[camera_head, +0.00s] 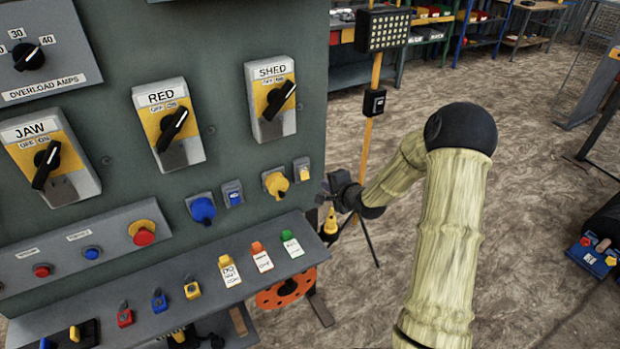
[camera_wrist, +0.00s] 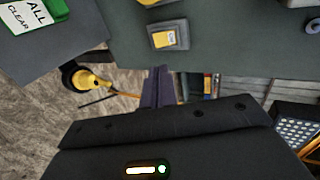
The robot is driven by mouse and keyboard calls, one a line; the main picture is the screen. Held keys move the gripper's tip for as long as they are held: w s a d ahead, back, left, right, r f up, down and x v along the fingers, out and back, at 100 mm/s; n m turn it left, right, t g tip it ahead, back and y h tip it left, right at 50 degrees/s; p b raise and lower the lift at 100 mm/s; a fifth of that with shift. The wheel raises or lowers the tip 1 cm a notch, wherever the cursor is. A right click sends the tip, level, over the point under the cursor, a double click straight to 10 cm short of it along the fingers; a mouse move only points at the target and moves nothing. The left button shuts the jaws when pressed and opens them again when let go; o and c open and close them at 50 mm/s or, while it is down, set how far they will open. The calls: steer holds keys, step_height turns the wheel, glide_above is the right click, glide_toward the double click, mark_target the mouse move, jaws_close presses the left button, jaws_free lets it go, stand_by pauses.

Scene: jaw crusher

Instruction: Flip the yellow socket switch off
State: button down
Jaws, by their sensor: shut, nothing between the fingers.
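The yellow socket (camera_head: 276,184) sits low on the grey-green panel. The small yellow socket switch (camera_head: 302,170) is just right of it, near the panel's right edge. The switch also shows at the top of the wrist view (camera_wrist: 168,36), as a yellow face in a pale box. Its on or off position is too small to tell. My gripper (camera_head: 328,193) is right of the switch and a little below it, apart from it. In the wrist view, the closed dark fingers (camera_wrist: 158,84) point toward the panel, below the switch, with nothing between them.
The SHED dial (camera_head: 278,98) is above the switch. A blue socket (camera_head: 202,209) and blue switch (camera_head: 232,193) are to the left. A tagged ledge (camera_head: 205,270) juts out below. A yellow-black item (camera_head: 330,222) is under my gripper. A lamp stand (camera_head: 384,30) stands behind.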

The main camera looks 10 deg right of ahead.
mark_target(306, 177)
steer(key=p+x, duration=0.2)
steer(key=x, duration=1)
steer(key=shift+p, duration=0.35)
steer(key=shift+a+f, duration=0.1)
